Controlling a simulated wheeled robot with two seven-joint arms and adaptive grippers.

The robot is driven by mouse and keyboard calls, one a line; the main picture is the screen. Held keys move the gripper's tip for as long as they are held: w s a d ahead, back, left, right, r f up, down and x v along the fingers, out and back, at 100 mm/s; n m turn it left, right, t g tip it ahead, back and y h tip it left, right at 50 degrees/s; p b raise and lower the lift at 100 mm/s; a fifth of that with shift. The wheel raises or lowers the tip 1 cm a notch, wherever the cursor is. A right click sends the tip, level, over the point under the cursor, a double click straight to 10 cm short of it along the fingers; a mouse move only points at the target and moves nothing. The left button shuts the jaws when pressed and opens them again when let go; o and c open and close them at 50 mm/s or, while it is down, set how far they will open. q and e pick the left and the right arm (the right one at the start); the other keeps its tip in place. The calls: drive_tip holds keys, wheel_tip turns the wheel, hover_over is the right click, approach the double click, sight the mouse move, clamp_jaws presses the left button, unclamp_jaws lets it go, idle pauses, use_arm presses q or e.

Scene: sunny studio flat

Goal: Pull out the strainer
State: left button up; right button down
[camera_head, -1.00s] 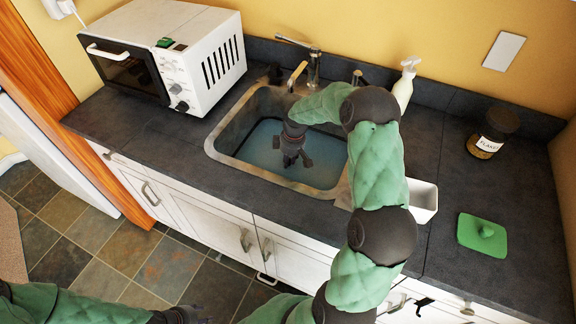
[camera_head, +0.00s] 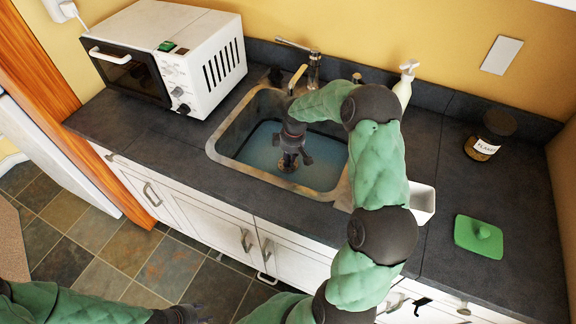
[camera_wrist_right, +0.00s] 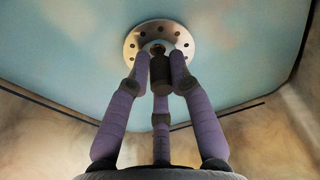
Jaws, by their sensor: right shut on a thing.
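The strainer (camera_wrist_right: 132,47) is a pale metal disc with a ring of holes and a dark post at its centre. In the head view it (camera_head: 287,167) shows small and partly hidden below my right gripper (camera_head: 292,156), down inside the sink (camera_head: 222,154). In the right wrist view the fingers of my right gripper (camera_wrist_right: 160,62) are closed around the strainer's post. I cannot tell whether the disc is clear of the drain. My left gripper (camera_head: 190,314) is low at the bottom left, away from the sink, its fingers too unclear to read.
Bluish water (camera_head: 256,150) lies in the sink. A tap (camera_head: 313,68) and a white bottle (camera_head: 403,88) stand behind it. A microwave (camera_head: 165,55) is at left. A labelled jar (camera_head: 482,148) and a green lidded piece (camera_head: 478,238) are on the right counter.

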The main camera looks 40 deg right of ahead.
drive_tip(key=shift+r+p, duration=1.1)
drive_tip(key=shift+r, duration=0.55)
